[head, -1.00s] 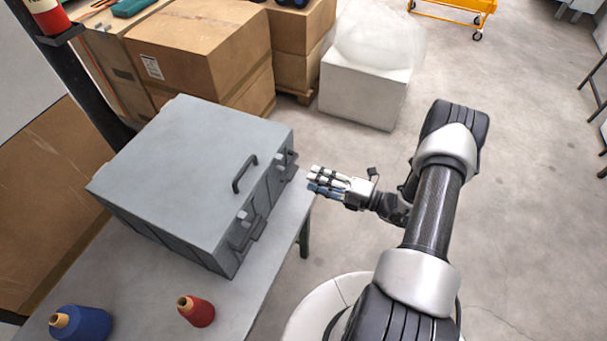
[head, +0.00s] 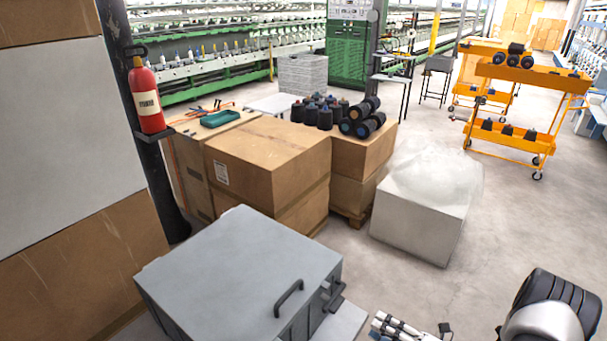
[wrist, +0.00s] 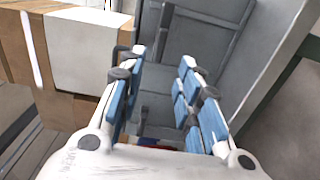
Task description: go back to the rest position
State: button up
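My gripper (head: 395,328) is at the bottom edge of the head view, just right of the grey metal case (head: 240,265), and is partly cut off. In the wrist view my gripper (wrist: 160,75) has its blue-padded fingers spread apart with nothing held between them. The grey case (wrist: 205,45) shows beyond and between the fingers there. In the head view its lid is shut, with a dark handle (head: 289,298) on top.
Cardboard boxes (head: 262,165) stand behind the case. A fire extinguisher (head: 147,98) hangs on a dark post at left. Orange carts (head: 520,115) stand far right. Open floor (head: 500,230) lies at right.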

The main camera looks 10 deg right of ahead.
jog(key=s+a+r+n+g+h, duration=0.1)
jog(key=s+a+r+n+g, duration=0.2)
jog(key=a+r+n+g, duration=0.55)
jog(key=s+a+r+n+g+h, duration=0.15)
jog(key=a+r+n+g, duration=0.3)
jog(key=r+n, duration=0.75)
jog(key=s+r+n+t+h, duration=0.2)
jog(key=s+r+n+h, duration=0.3)
jog(key=n, duration=0.7)
jog(key=s+a+r+n+t+h, duration=0.1)
jog(key=s+r+n+t+h, duration=0.1)
jog(key=s+r+n+h, duration=0.3)
jog(key=s+n, duration=0.3)
jog(key=n, duration=0.4)
jog(key=shift+s+a+r+n+t, duration=0.2)
jog(key=shift+s+a+n+t, duration=0.05)
jog(key=shift+s+n+t, duration=0.15)
